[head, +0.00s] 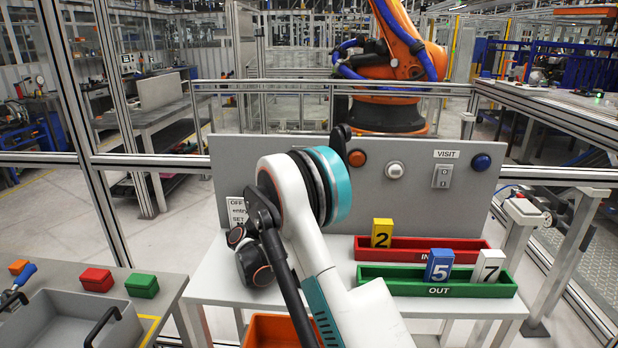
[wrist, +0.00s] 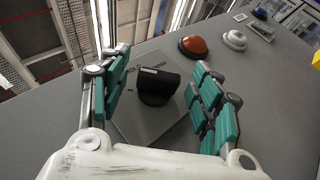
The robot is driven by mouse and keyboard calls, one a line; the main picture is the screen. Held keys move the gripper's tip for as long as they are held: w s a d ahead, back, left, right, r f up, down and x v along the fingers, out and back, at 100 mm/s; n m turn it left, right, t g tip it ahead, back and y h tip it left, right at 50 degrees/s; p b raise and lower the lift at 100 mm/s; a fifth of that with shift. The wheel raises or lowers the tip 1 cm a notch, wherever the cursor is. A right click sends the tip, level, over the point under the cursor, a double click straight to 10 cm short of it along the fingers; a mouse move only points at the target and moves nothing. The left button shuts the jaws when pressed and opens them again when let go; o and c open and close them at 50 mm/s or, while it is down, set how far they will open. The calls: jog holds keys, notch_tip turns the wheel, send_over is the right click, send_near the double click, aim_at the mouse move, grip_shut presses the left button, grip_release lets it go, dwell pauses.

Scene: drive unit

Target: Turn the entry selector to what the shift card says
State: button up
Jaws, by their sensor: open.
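The entry selector is a black knob (wrist: 156,86) on a lighter grey plate (wrist: 130,118), in the middle of the wrist view. My gripper (wrist: 161,58) is open, with one teal-padded finger on each side of the knob and visible gaps between. In the head view my arm hides the selector and most of the gripper. The shift card (head: 237,211), white with black print, is at the left of the grey panel. I can read "OFF", "entry" and "SET" on it; my arm covers the rest.
The panel (head: 400,219) also carries an orange button (head: 357,158), a white button (head: 394,170), a VISIT switch (head: 442,176) and a blue button (head: 481,162). Below are a red tray (head: 462,243) with yellow tag 2 and a green OUT tray (head: 400,287) with tags 5 and 7.

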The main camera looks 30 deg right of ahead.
jog(key=shift+a, duration=0.1)
jog(key=w+a, duration=0.1)
jog(key=a, duration=1.1)
jog(key=shift+a+f, duration=0.35)
jog(key=shift+a, duration=0.05)
jog(key=shift+a, duration=0.1)
